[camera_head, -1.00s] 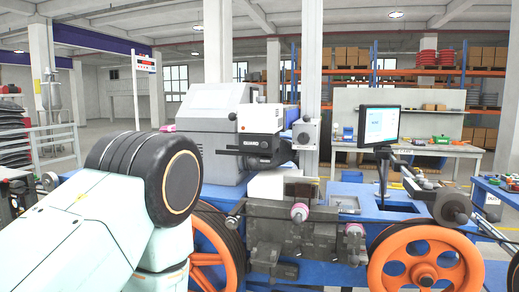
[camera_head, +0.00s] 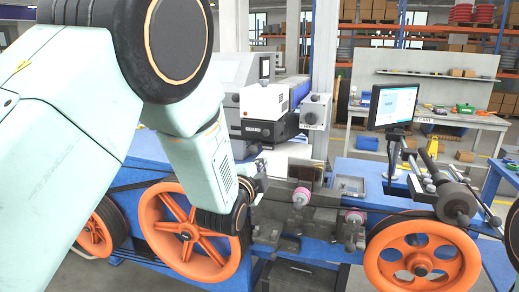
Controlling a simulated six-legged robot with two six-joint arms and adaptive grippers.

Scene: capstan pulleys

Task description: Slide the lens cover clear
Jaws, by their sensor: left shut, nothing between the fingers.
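A black part labelled "GUARD" (camera_head: 262,129) sits on the front of the white and black measuring head (camera_head: 265,98), above the middle of the blue machine. I take it to be the lens cover, and I cannot see any lens behind it. My left arm comes in from the left and hangs down in front of the machine. My left gripper (camera_head: 258,184) is small and partly hidden by its wrist; it is shut and empty. It is below the guard and apart from it in the picture. My right gripper is not in view.
Orange wheels (camera_head: 424,257) stand at the machine's front, one partly behind my arm. A monitor (camera_head: 393,105) and a grey control box (camera_head: 316,111) stand farther right. Open air lies before the guard.

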